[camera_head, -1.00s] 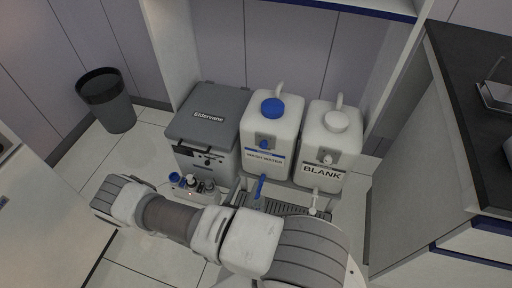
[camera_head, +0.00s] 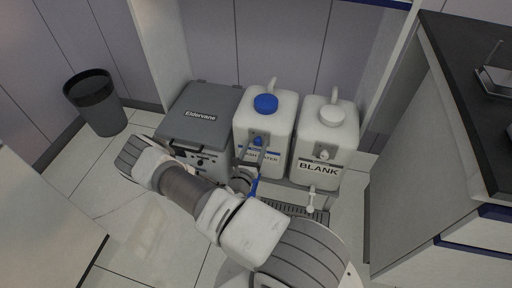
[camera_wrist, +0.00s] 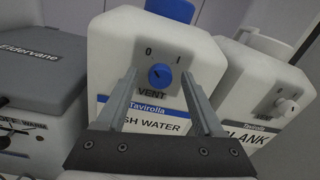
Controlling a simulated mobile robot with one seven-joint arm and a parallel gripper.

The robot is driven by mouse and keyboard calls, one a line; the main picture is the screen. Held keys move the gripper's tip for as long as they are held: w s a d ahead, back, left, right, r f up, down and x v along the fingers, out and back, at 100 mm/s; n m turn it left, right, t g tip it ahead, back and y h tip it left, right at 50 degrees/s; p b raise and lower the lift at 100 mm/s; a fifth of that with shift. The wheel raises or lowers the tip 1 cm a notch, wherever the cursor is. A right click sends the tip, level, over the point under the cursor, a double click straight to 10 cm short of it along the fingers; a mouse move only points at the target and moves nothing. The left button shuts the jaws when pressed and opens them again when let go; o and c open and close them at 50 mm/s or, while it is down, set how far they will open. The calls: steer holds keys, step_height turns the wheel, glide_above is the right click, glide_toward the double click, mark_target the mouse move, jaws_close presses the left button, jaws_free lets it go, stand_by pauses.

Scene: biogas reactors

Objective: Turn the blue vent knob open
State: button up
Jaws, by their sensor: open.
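The blue vent knob (camera_wrist: 160,77) sits on the front of the white wash water jug (camera_wrist: 108,50), above the word VENT and below the marks 0 and I. Its pointer line appears to slant up toward the 0 side. In the head view the knob (camera_head: 258,141) shows small, below the jug's blue cap (camera_head: 265,104). My gripper (camera_wrist: 158,75) is open and empty. Its two fingers point at the jug's front, one on each side of the knob as seen from the wrist, apart from it. The head view shows my fingers (camera_head: 252,155) just in front of the jug.
The white BLANK jug (camera_head: 318,142) with its own white knob (camera_wrist: 285,107) stands close on the right. A grey Eldervane box (camera_head: 200,112) stands on the left. A blue tap (camera_head: 254,187) and drip tray (camera_head: 290,208) are below. A dark counter (camera_head: 470,100) is at right.

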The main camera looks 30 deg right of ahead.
steer(key=shift+w+d, duration=0.3)
steer(key=shift+d, duration=0.1)
jaws_close()
